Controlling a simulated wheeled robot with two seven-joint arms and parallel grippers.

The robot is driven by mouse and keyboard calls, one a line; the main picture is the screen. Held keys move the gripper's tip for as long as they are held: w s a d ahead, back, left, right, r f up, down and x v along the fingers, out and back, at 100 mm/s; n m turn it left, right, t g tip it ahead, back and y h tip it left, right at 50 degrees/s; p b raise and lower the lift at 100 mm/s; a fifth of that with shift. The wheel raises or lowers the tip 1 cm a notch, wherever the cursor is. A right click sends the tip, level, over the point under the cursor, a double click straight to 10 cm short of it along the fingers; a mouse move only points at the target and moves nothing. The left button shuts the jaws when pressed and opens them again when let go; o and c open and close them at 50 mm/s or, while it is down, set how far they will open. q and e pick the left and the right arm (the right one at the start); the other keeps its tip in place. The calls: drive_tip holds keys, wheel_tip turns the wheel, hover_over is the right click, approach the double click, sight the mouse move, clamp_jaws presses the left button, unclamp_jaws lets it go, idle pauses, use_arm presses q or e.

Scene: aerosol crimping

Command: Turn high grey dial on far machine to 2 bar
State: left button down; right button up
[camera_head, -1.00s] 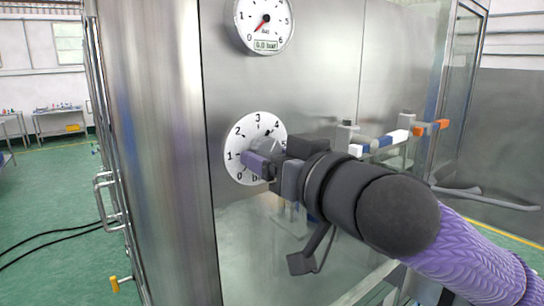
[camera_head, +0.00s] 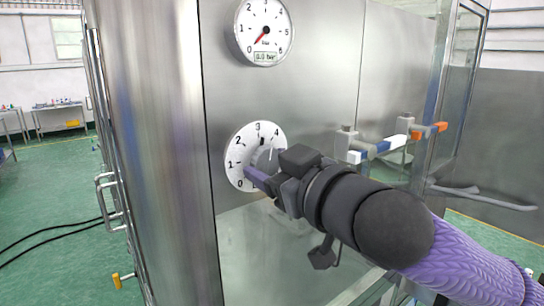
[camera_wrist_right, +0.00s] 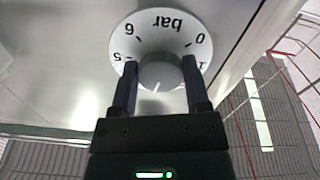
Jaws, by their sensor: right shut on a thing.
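The grey dial knob (camera_head: 265,157) sits at the middle of a white round scale (camera_head: 238,150) marked in bar, on the steel front of the machine. My right gripper (camera_head: 266,170) is at the knob, with its purple fingers partly hiding the scale's lower right. In the right wrist view, the fingers of my right gripper (camera_wrist_right: 160,76) lie on either side of the knob (camera_wrist_right: 160,70), shut on it. A pale mark on the knob's face points down in that view, but I cannot read its exact value. My left gripper is not in view.
A gauge (camera_head: 262,32) above the dial shows its red needle near 0 and 0.0 bar on its display. Valves with blue, white and orange parts (camera_head: 385,146) stick out at the right. A door handle (camera_head: 107,200) is at the left.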

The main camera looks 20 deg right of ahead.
drive_tip(key=n+p, duration=0.1)
drive_tip(key=n, duration=0.2)
drive_tip(key=n+p, duration=0.2)
drive_tip(key=n, duration=0.1)
drive_tip(key=shift+d+r, duration=0.1)
drive_tip(key=shift+r, duration=0.1)
drive_tip(key=shift+n+p, duration=1.3)
drive_tip(key=shift+n, duration=1.1)
drive_tip(key=shift+f, duration=0.1)
drive_tip(key=o, duration=1.3)
drive_tip(key=shift+w, duration=0.1)
